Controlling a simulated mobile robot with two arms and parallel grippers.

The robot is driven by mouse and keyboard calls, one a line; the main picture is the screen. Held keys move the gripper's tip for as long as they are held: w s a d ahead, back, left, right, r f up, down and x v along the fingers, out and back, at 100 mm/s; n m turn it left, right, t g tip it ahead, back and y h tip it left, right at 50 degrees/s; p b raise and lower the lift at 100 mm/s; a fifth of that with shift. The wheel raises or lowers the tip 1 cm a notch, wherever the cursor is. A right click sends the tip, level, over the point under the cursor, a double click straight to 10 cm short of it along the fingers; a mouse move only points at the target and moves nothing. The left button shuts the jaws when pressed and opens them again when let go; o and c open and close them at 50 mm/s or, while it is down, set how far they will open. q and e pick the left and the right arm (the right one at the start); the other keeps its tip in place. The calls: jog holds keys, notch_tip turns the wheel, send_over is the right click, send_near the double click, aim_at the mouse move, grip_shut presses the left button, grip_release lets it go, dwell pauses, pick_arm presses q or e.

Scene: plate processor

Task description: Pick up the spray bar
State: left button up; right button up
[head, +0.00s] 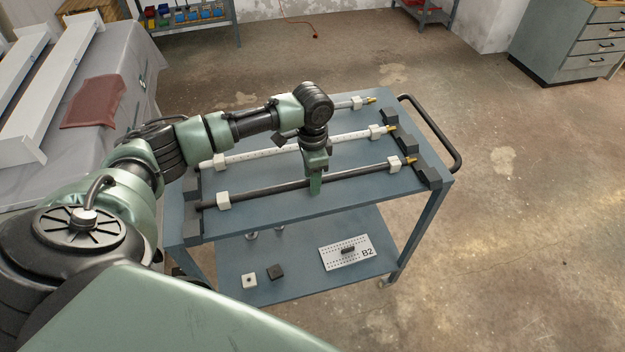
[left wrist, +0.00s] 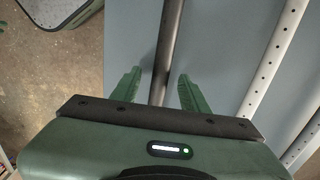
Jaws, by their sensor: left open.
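Three spray bars lie side by side across the blue cart top (head: 350,196), each with white blocks and a brass-coloured tip at its right end. The near bar (head: 270,188) is dark; the middle bar (head: 255,153) is white with small holes; the far bar (head: 343,104) is pale and partly hidden by my arm. My left gripper (head: 315,190) points down at the middle of the dark bar. In the left wrist view, the open left gripper (left wrist: 160,76) has the dark bar (left wrist: 168,45) between its fingers, with gaps on both sides. My right gripper is out of view.
Dark holders (head: 428,172) support the bars at the cart's ends. A black handle (head: 437,130) stands at the right end. A cloth-covered table (head: 110,75) with white channels stands left. Open floor lies right.

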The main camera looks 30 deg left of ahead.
pick_arm(q)
grip_shut()
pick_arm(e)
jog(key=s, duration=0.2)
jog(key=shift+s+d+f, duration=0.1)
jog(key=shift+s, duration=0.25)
pick_arm(q)
jog(key=shift+r, duration=0.1)
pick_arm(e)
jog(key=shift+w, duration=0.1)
